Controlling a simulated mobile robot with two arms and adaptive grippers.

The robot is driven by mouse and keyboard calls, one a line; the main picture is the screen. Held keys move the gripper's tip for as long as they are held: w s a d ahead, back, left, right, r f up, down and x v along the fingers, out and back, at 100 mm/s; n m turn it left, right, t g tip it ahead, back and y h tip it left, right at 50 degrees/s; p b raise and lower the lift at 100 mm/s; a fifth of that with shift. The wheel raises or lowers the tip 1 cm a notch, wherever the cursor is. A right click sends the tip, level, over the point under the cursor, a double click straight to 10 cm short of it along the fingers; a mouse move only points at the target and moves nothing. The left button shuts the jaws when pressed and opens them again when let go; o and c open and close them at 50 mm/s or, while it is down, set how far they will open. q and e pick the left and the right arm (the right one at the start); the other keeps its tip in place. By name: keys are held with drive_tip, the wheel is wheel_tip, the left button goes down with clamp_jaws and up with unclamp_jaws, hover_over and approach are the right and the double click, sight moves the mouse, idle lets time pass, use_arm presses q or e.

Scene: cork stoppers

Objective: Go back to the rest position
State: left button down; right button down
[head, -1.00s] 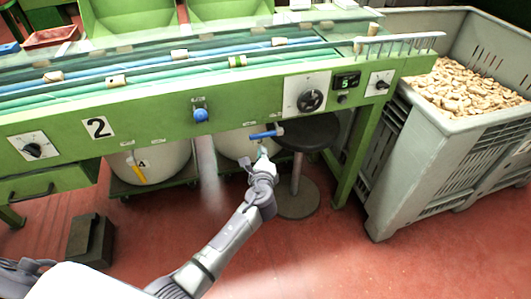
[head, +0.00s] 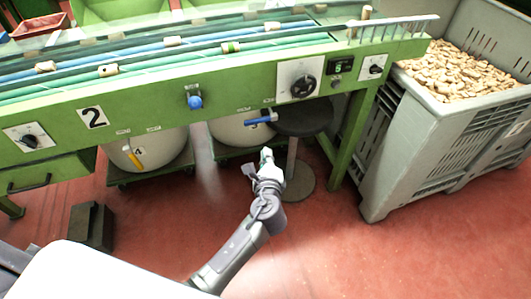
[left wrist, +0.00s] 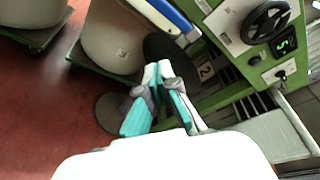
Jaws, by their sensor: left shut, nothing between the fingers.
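My left gripper (head: 266,156) is shut and empty, below and apart from the blue lever handle (head: 260,118) under the green sorting machine (head: 150,113). In the left wrist view my left gripper (left wrist: 159,72) shows its teal-padded fingers together, with the blue handle (left wrist: 170,16) beyond them. My left arm reaches up from the bottom of the head view. My right gripper is in neither view.
A dark round stool (head: 303,118) stands just beyond my gripper. Two white bins (head: 165,150) (head: 232,131) sit under the machine. A grey crate (head: 385,155) of corks stands at right. Red floor in front is open.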

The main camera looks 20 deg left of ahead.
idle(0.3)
